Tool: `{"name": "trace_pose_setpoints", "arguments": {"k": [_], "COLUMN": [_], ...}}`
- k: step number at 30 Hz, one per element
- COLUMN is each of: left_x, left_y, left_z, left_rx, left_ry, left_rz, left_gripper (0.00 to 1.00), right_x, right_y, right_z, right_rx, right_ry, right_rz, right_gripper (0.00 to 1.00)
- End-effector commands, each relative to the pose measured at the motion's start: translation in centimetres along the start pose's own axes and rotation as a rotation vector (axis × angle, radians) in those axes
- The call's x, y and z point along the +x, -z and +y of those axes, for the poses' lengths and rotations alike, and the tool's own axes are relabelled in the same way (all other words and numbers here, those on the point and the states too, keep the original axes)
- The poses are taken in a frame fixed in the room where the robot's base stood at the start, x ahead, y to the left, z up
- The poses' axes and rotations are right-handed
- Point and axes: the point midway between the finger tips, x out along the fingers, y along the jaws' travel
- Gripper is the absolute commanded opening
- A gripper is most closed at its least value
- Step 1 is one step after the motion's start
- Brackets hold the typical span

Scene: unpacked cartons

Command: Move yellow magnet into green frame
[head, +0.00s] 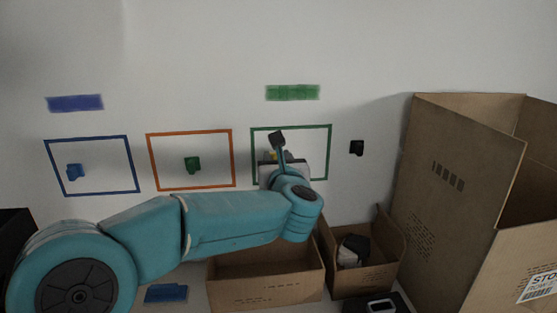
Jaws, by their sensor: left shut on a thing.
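The green frame (331,148) is a thin outline on the white wall, right of the orange frame. My left gripper (277,150) is at the left part of the green frame, in front of the wall. It is shut on the yellow magnet (273,156), of which only a small yellow patch shows between the gripper parts. The magnet appears inside the frame's outline; I cannot tell whether it touches the wall. My left arm hides the frame's lower edge in part. My right gripper is not in view.
A blue frame (130,165) holds a blue magnet (74,171); an orange frame (234,160) holds a green magnet (192,165). A black magnet (356,148) is right of the green frame. Open cartons (265,290) stand below, and a tall carton (445,190) stands at right.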

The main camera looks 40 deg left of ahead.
Motion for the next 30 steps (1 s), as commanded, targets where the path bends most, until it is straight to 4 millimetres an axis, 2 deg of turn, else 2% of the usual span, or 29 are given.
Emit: {"name": "trace_pose_setpoints", "arguments": {"k": [29, 30], "left_x": [1.1, 1.1], "left_y": [0.0, 0.0], "left_z": [0.0, 0.0], "left_rx": [0.001, 0.001], "left_ry": [-0.001, -0.001], "left_rz": [0.000, 0.000], "left_gripper": [0.07, 0.48], "right_x": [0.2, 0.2], "right_y": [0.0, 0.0], "right_z": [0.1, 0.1], "right_rx": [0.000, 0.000], "right_ry": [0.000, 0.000], "right_rz": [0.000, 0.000], "right_gripper": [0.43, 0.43]}}
